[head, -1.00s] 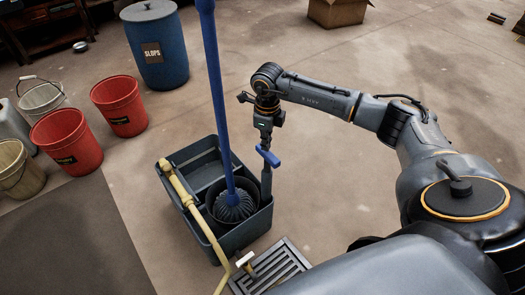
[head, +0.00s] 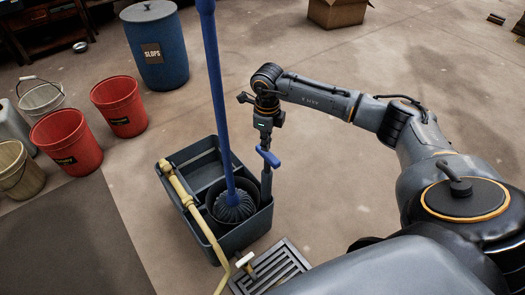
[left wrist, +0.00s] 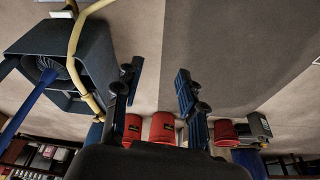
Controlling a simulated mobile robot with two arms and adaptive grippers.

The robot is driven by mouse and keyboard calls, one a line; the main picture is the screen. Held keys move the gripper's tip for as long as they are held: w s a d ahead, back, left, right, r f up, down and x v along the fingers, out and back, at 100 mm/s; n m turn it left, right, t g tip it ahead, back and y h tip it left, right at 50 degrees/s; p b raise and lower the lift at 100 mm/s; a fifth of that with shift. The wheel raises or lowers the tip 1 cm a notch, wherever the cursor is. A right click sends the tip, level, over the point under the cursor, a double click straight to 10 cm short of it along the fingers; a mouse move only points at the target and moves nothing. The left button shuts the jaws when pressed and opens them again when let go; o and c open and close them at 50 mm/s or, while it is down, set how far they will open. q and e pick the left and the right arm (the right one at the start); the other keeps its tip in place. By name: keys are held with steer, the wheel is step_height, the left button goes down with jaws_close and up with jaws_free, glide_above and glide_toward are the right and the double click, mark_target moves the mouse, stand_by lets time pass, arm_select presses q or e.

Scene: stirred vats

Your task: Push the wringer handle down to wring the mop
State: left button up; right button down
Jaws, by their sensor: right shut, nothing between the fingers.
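The dark grey mop bucket (head: 247,238) stands on the floor with a round wringer basket (head: 217,208) inside. The blue mop (head: 218,95) stands nearly upright with its strands (head: 233,208) in the basket. The wringer handle (head: 269,157), a blue grip on a grey upright lever, rises at the bucket's right side. My right gripper (head: 266,143) is shut just above the blue grip, with nothing between its fingers; whether it touches the grip I cannot tell. My left gripper (left wrist: 159,72) shows only in the left wrist view, open and empty, beside the bucket (left wrist: 95,55).
A yellow hose (head: 190,200) lies across the bucket's left side, down to a tap by a floor drain (head: 275,272). Red buckets (head: 120,105), pale buckets and a blue slops barrel (head: 157,50) stand at left. A cardboard box (head: 335,12) is behind.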

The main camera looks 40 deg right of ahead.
mark_target(266, 154)
steer(key=shift+f, duration=0.15)
steer(key=shift+f+b, duration=1)
steer(key=shift+f, duration=0.25)
steer(key=shift+f+b, duration=0.8)
steer(key=shift+f, duration=0.4)
arm_select(q)
steer(key=shift+w+d+r+t, duration=1.55)
steer(key=shift+w+t, duration=0.75)
steer(key=shift+w, duration=1.2)
arm_select(e)
steer(key=shift+s+f+b, duration=0.1)
steer(key=shift+f+b, duration=0.35)
steer(key=shift+f, duration=0.35)
steer(key=shift+r+p, duration=0.65)
steer(key=shift+r, duration=0.2)
steer(key=shift+r+p, duration=0.55)
steer(key=shift+r, duration=0.2)
step_height(266, 154, up, 2)
steer(key=shift+p, duration=0.8)
arm_select(q)
steer(key=s+a+f+g, duration=0.2)
steer(key=s+f+g, duration=0.1)
steer(key=s, duration=0.4)
steer(key=shift+a+g+p, duration=0.25)
steer(key=shift+g+p, duration=0.05)
steer(key=shift+g, duration=0.5)
arm_select(e)
steer(key=shift+r, duration=0.45)
